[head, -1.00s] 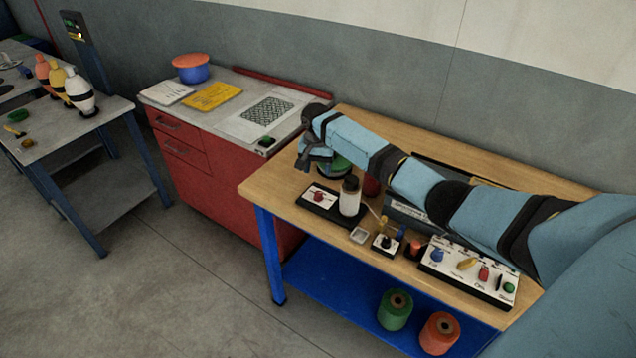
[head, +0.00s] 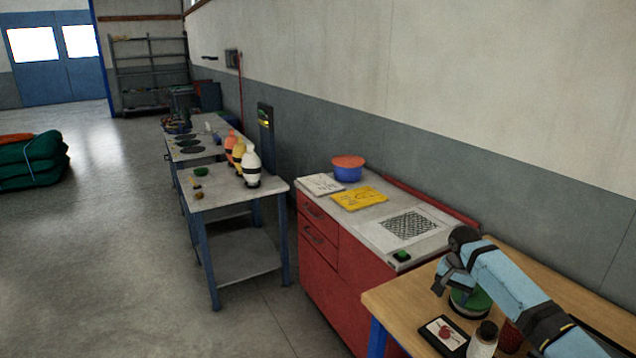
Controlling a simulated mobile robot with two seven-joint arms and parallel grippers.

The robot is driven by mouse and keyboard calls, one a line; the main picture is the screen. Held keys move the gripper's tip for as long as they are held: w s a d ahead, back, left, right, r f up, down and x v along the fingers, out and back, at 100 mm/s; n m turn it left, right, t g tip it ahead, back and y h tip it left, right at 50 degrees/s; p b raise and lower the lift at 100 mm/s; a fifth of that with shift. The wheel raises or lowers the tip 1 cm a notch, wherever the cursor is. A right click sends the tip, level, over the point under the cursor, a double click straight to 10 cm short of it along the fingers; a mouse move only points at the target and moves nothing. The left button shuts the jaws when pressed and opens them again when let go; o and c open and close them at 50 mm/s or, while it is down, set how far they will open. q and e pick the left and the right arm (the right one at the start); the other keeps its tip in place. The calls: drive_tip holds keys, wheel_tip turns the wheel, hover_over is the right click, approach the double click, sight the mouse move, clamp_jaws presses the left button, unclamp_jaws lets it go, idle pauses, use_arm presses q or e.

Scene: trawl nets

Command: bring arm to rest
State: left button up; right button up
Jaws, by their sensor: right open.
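My right arm (head: 510,284) reaches in from the lower right over the wooden workbench (head: 398,300). Its gripper (head: 440,287) points down near the bench's far left corner. It is open, beside or just over a round green-topped thing (head: 470,299); whether they touch I cannot tell. My left gripper is not in view.
On the bench, a dark tray (head: 444,336) and a white bottle (head: 484,340) stand close in front of the gripper. A red cabinet (head: 336,262) with papers and a blue bowl (head: 347,172) stands left of it. Grey tables (head: 230,197) stand farther left, with open floor before them.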

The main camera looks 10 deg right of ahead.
drive_tip(key=s+a+f+n+t+y, duration=0.2)
drive_tip(key=s+a+f+n+t, duration=0.45)
drive_tip(key=s+a+f, duration=1.25)
drive_tip(key=s+a+r+n+t, duration=0.2)
drive_tip(key=s, duration=0.7)
drive_tip(key=s+a+r+n+t+y, duration=0.1)
drive_tip(key=s+a+r+n+t, duration=0.1)
drive_tip(key=s, duration=0.8)
drive_tip(key=shift+n, duration=0.85)
drive_tip(key=shift+d+f+t, duration=0.1)
drive_tip(key=shift+t, duration=0.15)
drive_tip(key=shift+c, duration=1)
